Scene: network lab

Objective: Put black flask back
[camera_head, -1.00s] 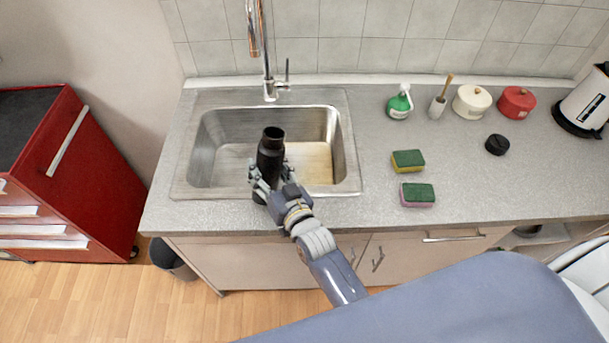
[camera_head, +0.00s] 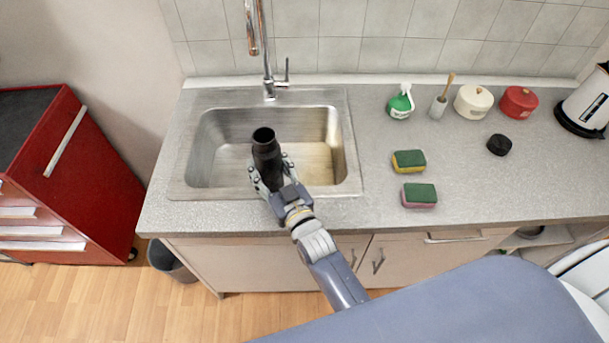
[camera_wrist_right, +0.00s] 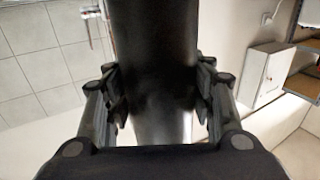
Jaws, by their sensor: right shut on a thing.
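The black flask (camera_head: 266,155) is in my right gripper (camera_head: 268,178), over the front part of the sink. It is open at the top, without a cap on it, and stands roughly upright with a slight tilt. In the right wrist view the flask (camera_wrist_right: 155,70) fills the middle, with the fingers of the right gripper (camera_wrist_right: 158,100) shut on it from both sides. A small round black lid-like piece (camera_head: 499,145) lies on the counter at the right. My left gripper is not in view.
The sink (camera_head: 312,122) with its tall faucet (camera_head: 268,70) is behind the flask. Two sponges (camera_head: 408,161) (camera_head: 419,195), a green bottle (camera_head: 400,103), a brush holder (camera_head: 438,106), a cream pot (camera_head: 472,102), a red pot (camera_head: 517,102) and a kettle (camera_head: 585,105) stand right.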

